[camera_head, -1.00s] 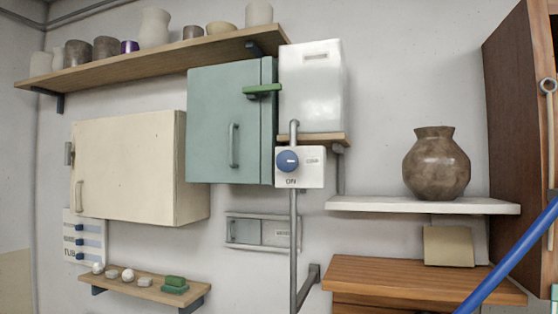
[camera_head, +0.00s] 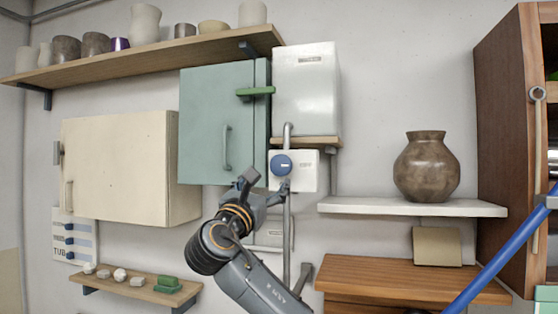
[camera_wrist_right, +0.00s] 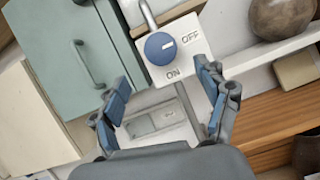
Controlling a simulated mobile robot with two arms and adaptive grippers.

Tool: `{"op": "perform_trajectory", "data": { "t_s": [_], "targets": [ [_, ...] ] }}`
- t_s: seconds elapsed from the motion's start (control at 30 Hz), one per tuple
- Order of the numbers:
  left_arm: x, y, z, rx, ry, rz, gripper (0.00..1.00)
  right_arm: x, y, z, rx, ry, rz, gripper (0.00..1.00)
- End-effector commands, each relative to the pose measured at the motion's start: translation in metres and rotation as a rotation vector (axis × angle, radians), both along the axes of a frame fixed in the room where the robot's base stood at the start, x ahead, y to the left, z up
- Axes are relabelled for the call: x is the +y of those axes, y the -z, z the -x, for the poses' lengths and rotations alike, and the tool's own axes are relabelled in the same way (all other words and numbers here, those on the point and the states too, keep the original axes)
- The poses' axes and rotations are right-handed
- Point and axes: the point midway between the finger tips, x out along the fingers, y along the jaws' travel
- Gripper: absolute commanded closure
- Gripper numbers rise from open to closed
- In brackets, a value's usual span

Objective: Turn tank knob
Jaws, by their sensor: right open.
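The round blue tank knob (camera_head: 281,165) sits on a white plate on the wall, below the white tank (camera_head: 307,90). In the right wrist view the knob (camera_wrist_right: 160,48) has a white mark pointing towards the OFF label (camera_wrist_right: 191,38); the ON label (camera_wrist_right: 173,72) is below it. My right gripper (camera_head: 264,181) is just below the knob in the head view. In the wrist view my right gripper (camera_wrist_right: 158,78) is open and empty, its two blue-padded fingers spread on either side below the knob, apart from it. My left gripper is not in view.
A green cabinet (camera_head: 215,120) is left of the knob. A grey pipe (camera_head: 287,230) runs down below it. A white shelf (camera_head: 410,207) with a brown vase (camera_head: 427,165) is to the right. A blue pole (camera_head: 490,265) crosses the lower right.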

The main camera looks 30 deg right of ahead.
Motion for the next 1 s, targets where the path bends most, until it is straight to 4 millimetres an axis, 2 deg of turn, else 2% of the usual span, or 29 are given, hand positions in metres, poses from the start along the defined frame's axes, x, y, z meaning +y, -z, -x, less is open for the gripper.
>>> {"op": "perform_trajectory", "data": {
  "t_s": [0.03, 0.2, 0.5, 0.9, 0.93, 1.0],
  "targets": [
    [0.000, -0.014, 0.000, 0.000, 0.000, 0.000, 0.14, -0.010, -0.011, -0.006, 0.003, 0.004, -0.001, 0.25],
    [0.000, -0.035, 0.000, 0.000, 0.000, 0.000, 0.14, -0.038, -0.025, -0.027, 0.002, 0.003, -0.001, 0.25],
    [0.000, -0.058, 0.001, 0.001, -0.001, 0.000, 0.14, -0.071, -0.039, -0.052, 0.001, -0.001, -0.002, 0.25],
    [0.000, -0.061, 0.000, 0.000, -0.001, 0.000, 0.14, -0.077, -0.039, -0.057, -0.001, -0.002, -0.002, 0.25],
    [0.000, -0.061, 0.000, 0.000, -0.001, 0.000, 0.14, -0.077, -0.039, -0.057, -0.001, -0.002, -0.002, 0.27],
    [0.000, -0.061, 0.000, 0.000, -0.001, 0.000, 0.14, -0.077, -0.039, -0.057, -0.001, -0.002, -0.002, 0.41]
  ]
}}
